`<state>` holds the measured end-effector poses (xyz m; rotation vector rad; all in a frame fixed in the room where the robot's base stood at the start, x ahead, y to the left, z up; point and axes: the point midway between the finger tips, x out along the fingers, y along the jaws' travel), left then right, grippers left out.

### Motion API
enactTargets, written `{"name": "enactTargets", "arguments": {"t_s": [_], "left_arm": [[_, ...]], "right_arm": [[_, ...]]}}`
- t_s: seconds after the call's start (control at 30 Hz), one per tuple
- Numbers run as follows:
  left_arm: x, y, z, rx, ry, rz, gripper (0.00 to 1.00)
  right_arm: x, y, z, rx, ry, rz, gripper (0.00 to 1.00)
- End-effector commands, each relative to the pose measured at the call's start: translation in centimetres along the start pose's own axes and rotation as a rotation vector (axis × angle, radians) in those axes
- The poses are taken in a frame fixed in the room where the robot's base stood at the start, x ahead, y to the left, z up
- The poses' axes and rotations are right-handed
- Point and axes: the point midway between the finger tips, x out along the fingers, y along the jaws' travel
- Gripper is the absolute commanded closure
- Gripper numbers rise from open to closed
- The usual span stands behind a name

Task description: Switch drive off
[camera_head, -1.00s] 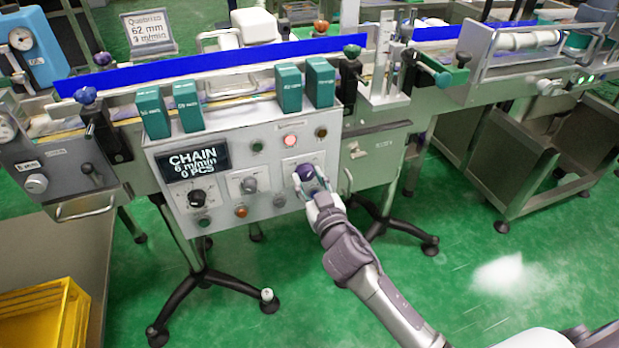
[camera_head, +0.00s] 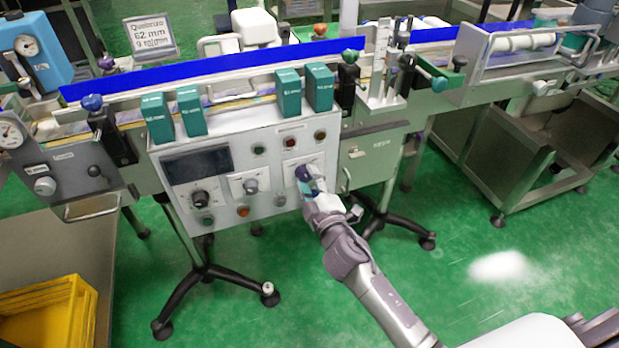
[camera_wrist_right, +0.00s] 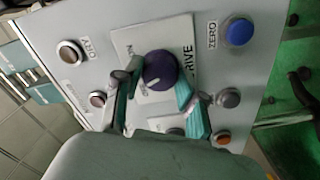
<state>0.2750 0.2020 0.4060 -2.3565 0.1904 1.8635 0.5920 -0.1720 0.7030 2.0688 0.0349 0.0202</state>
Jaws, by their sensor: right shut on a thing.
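The control panel (camera_head: 270,205) is a grey box on the front of the conveyor. Its dark purple drive knob (camera_head: 303,173) is on the right half. In the right wrist view the knob (camera_wrist_right: 160,70) stands beside the partly covered "DRIVE" lettering. My right gripper (camera_head: 309,181) is shut on the knob, with a finger on either side in the wrist view (camera_wrist_right: 156,88). The panel display (camera_head: 197,165) is dark. The lamp (camera_head: 289,142) above the knob looks unlit, dull red. My left gripper is not in view.
In the right wrist view a blue "ZERO" button (camera_wrist_right: 239,32) and an orange button (camera_wrist_right: 222,138) are near my fingers. Green blocks (camera_head: 318,88) stand along the panel top. A yellow crate (camera_head: 50,315) is at lower left.

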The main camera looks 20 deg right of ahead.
Motion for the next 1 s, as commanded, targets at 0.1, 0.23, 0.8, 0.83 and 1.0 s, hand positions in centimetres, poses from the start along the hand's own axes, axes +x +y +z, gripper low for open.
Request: {"name": "enactTargets", "arguments": {"t_s": [0.1,0.23,0.8,0.83,1.0], "left_arm": [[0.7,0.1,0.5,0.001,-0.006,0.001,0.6],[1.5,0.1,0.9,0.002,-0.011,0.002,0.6],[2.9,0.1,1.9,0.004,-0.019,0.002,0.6],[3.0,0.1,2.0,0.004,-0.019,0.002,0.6],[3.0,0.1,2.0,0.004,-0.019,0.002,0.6]], "right_arm": [[0.0,0.1,-0.2,-0.099,0.003,0.001,0.94],[0.0,0.1,-0.2,-0.197,0.003,0.001,0.94],[0.0,0.0,-0.2,-0.398,0.004,0.001,0.94],[0.0,0.0,-0.2,-0.4,0.004,0.001,0.94],[0.0,0.0,-0.1,-0.404,0.004,0.0,0.94]]}}
